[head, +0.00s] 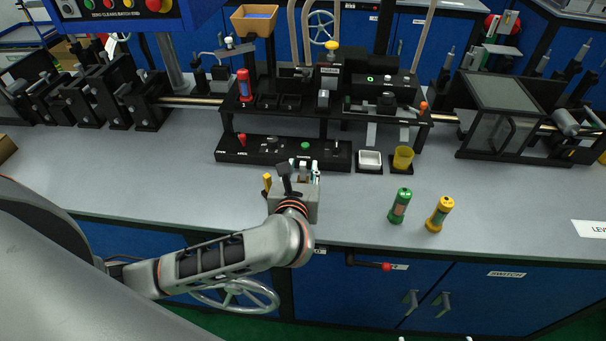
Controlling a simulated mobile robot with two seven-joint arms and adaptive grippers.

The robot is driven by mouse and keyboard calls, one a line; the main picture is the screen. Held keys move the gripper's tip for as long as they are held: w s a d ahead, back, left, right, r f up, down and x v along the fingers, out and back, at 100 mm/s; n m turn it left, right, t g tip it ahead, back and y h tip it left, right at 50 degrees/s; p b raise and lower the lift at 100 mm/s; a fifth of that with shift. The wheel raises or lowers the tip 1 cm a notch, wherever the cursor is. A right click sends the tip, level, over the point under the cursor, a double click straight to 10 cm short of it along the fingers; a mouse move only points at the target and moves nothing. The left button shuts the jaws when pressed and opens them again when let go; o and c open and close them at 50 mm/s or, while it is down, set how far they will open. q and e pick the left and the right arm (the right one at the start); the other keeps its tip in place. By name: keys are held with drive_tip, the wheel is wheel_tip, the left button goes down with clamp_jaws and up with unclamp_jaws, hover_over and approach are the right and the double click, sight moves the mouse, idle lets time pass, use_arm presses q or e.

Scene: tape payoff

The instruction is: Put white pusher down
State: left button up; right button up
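My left gripper (304,168) reaches over the grey bench from below, at the front edge of a black control panel. Its fingers point away from me toward the panel. Small pale parts show around the fingertips, but I cannot tell whether a white pusher is between them. A green cylinder (400,205) and a yellow cylinder (439,214) stand on the bench to the right. A red cylinder (244,86) stands on the black rack (285,112). My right gripper is not clearly visible; only two tiny pale tips show at the bottom edge.
A white tray (370,159) and a yellow cup (403,157) sit right of the control panel (260,151). Black roller machinery (505,118) stands at the right, more at the left (95,95).

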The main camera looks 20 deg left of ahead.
use_arm(q)
drive_tip(key=shift+w, duration=0.1)
clamp_jaws()
